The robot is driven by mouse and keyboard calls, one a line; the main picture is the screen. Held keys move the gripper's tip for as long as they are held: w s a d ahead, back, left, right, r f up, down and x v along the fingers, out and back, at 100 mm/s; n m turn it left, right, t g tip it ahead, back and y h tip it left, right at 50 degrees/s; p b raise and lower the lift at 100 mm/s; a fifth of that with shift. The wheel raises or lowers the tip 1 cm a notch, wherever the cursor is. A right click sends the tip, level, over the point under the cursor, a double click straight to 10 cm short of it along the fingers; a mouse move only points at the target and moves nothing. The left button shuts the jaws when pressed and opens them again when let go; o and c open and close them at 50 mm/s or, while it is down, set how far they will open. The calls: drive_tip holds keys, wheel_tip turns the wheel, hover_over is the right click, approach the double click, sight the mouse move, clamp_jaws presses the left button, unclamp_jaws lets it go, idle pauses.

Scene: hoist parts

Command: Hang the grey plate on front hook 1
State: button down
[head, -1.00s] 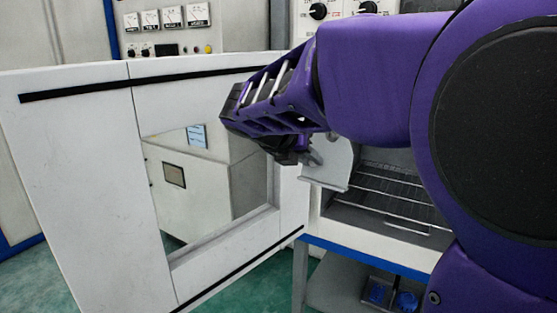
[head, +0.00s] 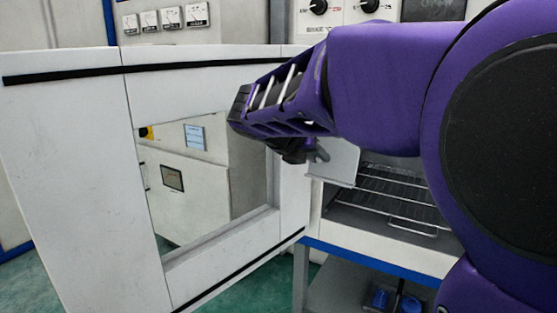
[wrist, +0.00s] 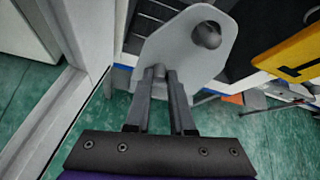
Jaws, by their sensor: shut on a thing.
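The grey plate (head: 342,162) is a flat light-grey sheet in front of the open oven chamber in the head view. My gripper (wrist: 168,82) is shut on the plate's near edge, and the plate sticks out ahead of the fingers. In the head view my gripper (head: 316,153) is partly hidden by my own wrist. I cannot make out front hook 1 in either view.
A white oven door (head: 85,150) with a window stands open on the left, close to my wrist. Wire racks (head: 395,190) fill the chamber behind the plate. A blue-edged stand (head: 375,257) holds the oven. A yellow object (wrist: 295,58) lies right of the plate in the wrist view.

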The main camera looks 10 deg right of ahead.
drive_tip(key=shift+w+d+f+t+h+b, duration=0.3)
drive_tip(key=shift+w+d+t+h+b, duration=0.25)
drive_tip(key=shift+b, duration=0.45)
drive_tip(key=shift+w+a, duration=0.1)
drive_tip(key=shift+w+r+p, duration=0.1)
drive_tip(key=shift+r+p, duration=0.05)
drive_tip(key=shift+p, duration=0.2)
drive_tip(key=shift+f, duration=0.5)
idle(0.4)
idle(0.4)
